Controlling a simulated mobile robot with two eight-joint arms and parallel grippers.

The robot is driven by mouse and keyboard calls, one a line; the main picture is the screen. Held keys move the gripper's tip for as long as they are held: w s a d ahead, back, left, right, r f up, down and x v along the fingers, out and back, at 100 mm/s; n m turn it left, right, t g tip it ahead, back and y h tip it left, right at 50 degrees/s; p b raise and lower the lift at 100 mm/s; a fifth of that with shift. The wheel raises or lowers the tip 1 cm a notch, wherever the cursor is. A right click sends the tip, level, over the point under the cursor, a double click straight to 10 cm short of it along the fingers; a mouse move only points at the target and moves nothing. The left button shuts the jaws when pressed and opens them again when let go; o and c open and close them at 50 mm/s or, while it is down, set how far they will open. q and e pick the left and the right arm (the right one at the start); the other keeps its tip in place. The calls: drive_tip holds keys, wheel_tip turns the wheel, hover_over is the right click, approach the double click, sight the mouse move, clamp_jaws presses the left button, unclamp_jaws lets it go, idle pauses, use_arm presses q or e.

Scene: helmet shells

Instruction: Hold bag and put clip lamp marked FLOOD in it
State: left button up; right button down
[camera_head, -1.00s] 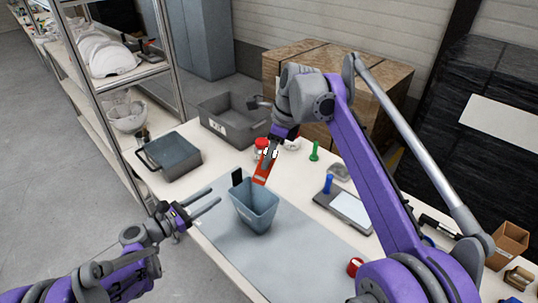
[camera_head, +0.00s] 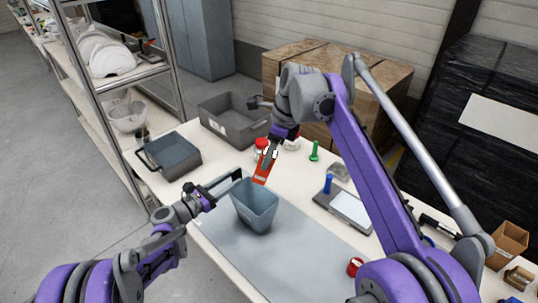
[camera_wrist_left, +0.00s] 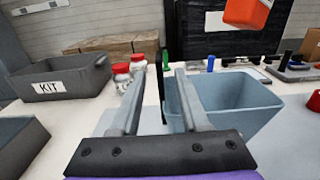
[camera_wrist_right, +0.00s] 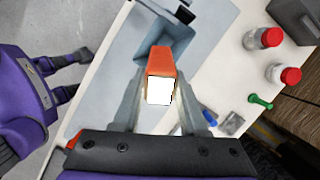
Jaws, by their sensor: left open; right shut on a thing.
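The bag (camera_head: 256,207) is an open-topped blue-grey container standing upright on the grey mat. It also shows in the left wrist view (camera_wrist_left: 235,98), with a dark upright tab (camera_wrist_left: 163,85) at its near-left rim. My left gripper (camera_head: 240,177) is open at that rim. In the left wrist view its fingers lie on either side of the tab, one overlapping the bag's opening; contact cannot be told. My right gripper (camera_head: 268,155) is shut on an orange clip lamp (camera_head: 263,169), held above the bag. The lamp's white label (camera_wrist_right: 160,91) is unreadable.
A grey KIT bin (camera_wrist_left: 60,82) and a dark tray (camera_head: 172,154) stand at the back left of the table. A shelf rack stands left.

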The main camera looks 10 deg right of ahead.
sight(237, 176)
use_arm(q)
drive_tip(key=shift+x, duration=1.6)
clamp_jaws()
use_arm(e)
drive_tip(key=m+t+h, duration=0.1)
drive_tip(key=m, duration=0.5)
drive_tip(key=shift+w+a, duration=0.35)
drive_tip(key=shift+a, duration=0.35)
drive_tip(key=shift+w+a, duration=0.3)
drive_tip(key=shift+a, duration=0.4)
